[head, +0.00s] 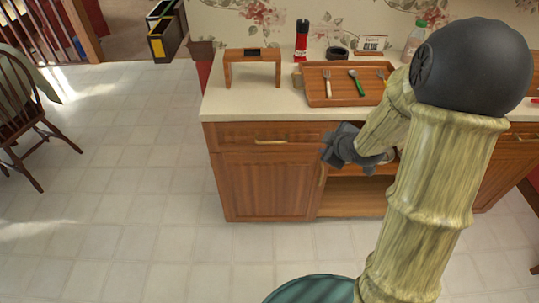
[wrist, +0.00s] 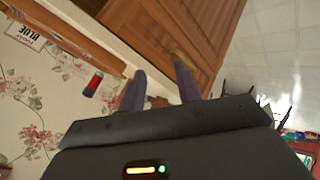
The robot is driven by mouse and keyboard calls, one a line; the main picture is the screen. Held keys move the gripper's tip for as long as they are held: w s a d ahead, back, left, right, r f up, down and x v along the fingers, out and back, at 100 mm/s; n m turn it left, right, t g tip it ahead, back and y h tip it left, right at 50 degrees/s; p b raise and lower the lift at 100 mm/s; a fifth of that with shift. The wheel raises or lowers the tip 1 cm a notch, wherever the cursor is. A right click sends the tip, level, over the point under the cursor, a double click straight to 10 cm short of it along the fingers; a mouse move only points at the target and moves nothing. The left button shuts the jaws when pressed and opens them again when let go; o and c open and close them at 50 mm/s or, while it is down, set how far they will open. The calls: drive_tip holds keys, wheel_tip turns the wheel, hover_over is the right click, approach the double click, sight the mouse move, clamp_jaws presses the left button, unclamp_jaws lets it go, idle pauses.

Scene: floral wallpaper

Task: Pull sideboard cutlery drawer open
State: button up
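The wooden sideboard (head: 240,185) has a light top. Its left drawer (head: 230,133) looks shut and bears a horizontal brass handle (head: 270,141). My gripper (head: 327,148) is in front of the sideboard, right of that handle and apart from it. In the wrist view my gripper (wrist: 160,84) shows two dark fingers spread apart with nothing visible between them. A brass handle (wrist: 180,57) on the wood front lies beyond the fingertips; I cannot tell which handle it is. My arm hides part of the sideboard's right side.
A wooden tray (head: 330,97) with cutlery, a small wooden stand (head: 231,72) and a red bottle (head: 301,42) are on the top. Below the drawer is a door with a vertical handle (head: 322,174), beside an open shelf (head: 345,203). The floor at left is clear up to a chair (head: 25,115).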

sight(271, 143)
drive_tip(key=w+a+f+n+t+y+b, duration=0.1)
drive_tip(key=w+a+f+n+y+b, duration=0.1)
drive_tip(key=f+n+y+b, duration=0.3)
drive_tip(key=w+a+f+n+t+y+b, duration=0.1)
drive_tip(key=w+a+f+n+y+b, duration=0.1)
drive_tip(key=f+n+y+b, duration=0.2)
wheel_tip(271, 143, down, 4)
drive_tip(key=n+b, duration=0.3)
drive_tip(key=n, duration=0.1)
drive_tip(key=shift+y, duration=0.4)
drive_tip(key=shift+w, duration=0.1)
drive_tip(key=b+x, duration=0.1)
drive_tip(key=x, duration=1.6)
drive_tip(key=shift+w+r, duration=0.1)
drive_tip(key=shift+w, duration=0.15)
drive_tip(key=shift+c, duration=0.4)
clamp_jaws()
